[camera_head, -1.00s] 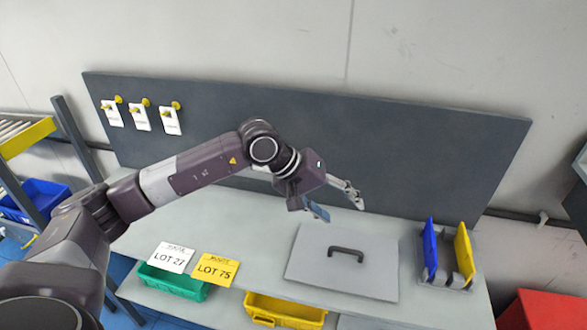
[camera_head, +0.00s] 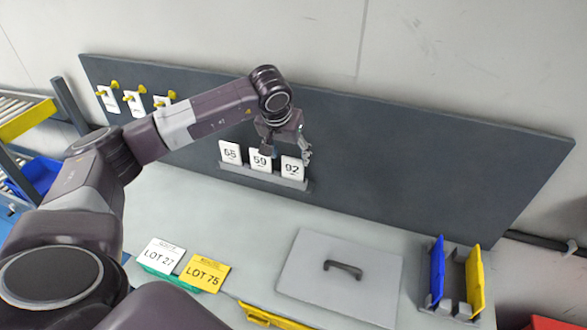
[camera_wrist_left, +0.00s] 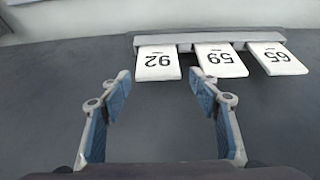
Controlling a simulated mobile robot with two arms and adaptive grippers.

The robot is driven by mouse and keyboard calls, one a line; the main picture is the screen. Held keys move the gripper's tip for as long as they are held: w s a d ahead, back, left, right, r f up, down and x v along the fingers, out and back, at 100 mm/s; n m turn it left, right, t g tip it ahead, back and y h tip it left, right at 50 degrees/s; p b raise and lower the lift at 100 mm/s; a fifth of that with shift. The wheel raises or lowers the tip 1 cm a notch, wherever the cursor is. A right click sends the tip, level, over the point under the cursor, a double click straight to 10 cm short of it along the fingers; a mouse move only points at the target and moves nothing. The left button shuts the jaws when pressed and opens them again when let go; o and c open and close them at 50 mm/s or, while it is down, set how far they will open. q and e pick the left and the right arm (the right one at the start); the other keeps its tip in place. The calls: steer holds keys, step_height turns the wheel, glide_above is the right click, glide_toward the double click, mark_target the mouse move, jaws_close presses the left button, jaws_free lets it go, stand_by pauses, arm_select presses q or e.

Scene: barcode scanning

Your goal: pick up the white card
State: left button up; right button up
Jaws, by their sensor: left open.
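A white LOT 27 card (camera_head: 162,256) lies tilted at the front left of the table in the head view. White number cards 65 (camera_head: 230,152), 59 (camera_head: 260,160) and 92 (camera_head: 292,168) stand in a grey rack (camera_head: 240,177) at the back panel. The wrist view also shows cards 92 (camera_wrist_left: 158,63), 59 (camera_wrist_left: 221,60) and 65 (camera_wrist_left: 277,58), upside down. My left gripper (camera_head: 286,154) is open and empty, close to cards 59 and 92. In the wrist view its fingers (camera_wrist_left: 158,80) are spread below card 92, touching no card. My right gripper is not in view.
A yellow LOT 75 card (camera_head: 205,273) lies beside the LOT 27 card. A grey lid with a black handle (camera_head: 340,278) covers the table's middle front. A holder with a blue plate (camera_head: 437,272) and a yellow plate (camera_head: 474,283) stands right. White tags (camera_head: 133,103) hang at the upper left.

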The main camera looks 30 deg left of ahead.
mark_target(293, 160)
arm_select(q)
steer(key=p+x, duration=0.2)
steer(key=x, duration=0.2)
steer(key=shift+w+d+r, duration=0.1)
steer(key=shift+d, duration=0.15)
steer(key=shift+w+a+f, duration=0.1)
steer(key=shift+w+f, duration=0.05)
steer(key=shift+f, duration=0.3)
steer(key=c, duration=0.8)
steer(key=shift+c, duration=0.2)
steer(key=shift+r, duration=0.1)
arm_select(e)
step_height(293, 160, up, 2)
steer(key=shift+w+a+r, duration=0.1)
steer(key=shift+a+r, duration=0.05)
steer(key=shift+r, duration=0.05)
